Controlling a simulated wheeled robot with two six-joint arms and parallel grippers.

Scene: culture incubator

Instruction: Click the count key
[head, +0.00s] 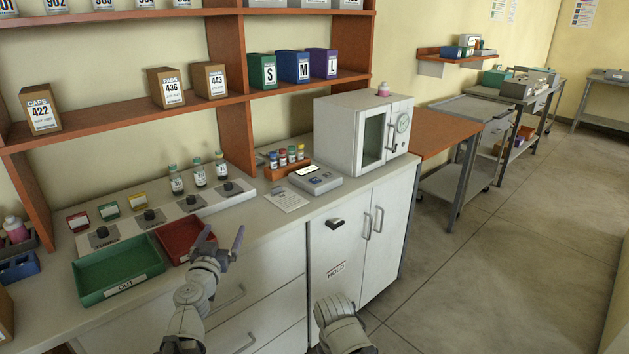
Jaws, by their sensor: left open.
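A small grey device (315,179) with a lit display sits on the counter, left of the white incubator. It seems to be the counter; its keys are too small to read, so I cannot tell which is the count key. My left gripper (222,238) is open and empty, over the front of the counter by the red tray. It is to the left of the device and nearer to me, well apart from it. Part of my right arm shows at the bottom middle, but its gripper is not visible.
A white incubator (364,135) stands right of the device. A vial rack (287,167) is behind it and a printed card (287,197) in front-left. A green tray (120,272) and a red tray (180,244) lie left. Counter between red tray and card is mostly clear.

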